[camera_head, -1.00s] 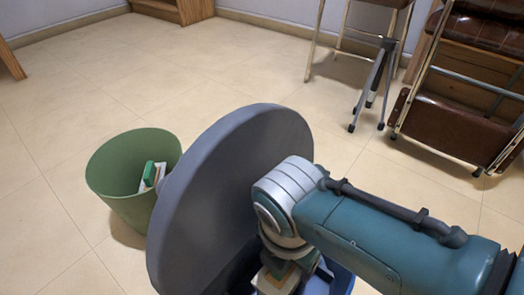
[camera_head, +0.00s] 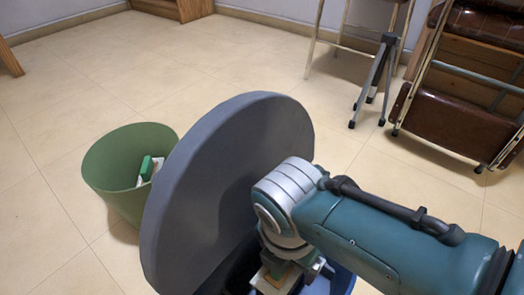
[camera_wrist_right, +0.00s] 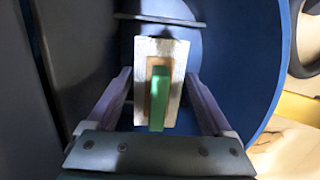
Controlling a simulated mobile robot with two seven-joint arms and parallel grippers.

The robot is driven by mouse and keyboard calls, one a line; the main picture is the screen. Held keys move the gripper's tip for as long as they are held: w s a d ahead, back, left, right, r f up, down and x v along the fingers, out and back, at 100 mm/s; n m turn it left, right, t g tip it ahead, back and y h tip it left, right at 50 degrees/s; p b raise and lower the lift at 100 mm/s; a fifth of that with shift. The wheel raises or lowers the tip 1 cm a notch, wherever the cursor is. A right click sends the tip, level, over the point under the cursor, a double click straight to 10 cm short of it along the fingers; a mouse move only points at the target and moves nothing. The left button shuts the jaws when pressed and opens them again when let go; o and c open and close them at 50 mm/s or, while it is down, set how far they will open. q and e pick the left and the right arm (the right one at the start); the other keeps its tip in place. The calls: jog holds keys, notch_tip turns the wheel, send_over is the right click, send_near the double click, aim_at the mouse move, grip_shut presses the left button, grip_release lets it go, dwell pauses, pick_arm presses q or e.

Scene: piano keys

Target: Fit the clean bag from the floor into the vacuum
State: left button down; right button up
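The vacuum's blue body (camera_wrist_right: 240,60) fills much of the right wrist view; in the head view it is mostly hidden behind its raised round grey lid (camera_head: 215,190) and my right arm. The clean bag shows a pale block face with a brown frame and green strip (camera_wrist_right: 159,95); a bit of it shows under my wrist in the head view (camera_head: 272,281). My right gripper (camera_wrist_right: 160,80) reaches into the vacuum body, its fingertips against both sides of the bag. Whether the bag is seated is hidden. My left gripper is out of view.
A green bin (camera_head: 125,170) holding a green and white item (camera_head: 147,170) stands close left of the lid. A folding stool stand (camera_head: 375,85) and brown folded chairs (camera_head: 455,125) are at the back right. The tiled floor at the back left is clear.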

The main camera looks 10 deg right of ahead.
jog(key=shift+o, duration=0.3)
jog(key=shift+s, duration=0.1)
dwell(0.3)
notch_tip(320, 180, up, 5)
jog(key=p, duration=0.5)
jog(key=shift+f, duration=0.1)
notch_tip(320, 180, up, 2)
jog(key=p, duration=0.2)
jog(key=shift+r+p, duration=0.25)
jog(key=shift+p, duration=0.05)
dwell(0.4)
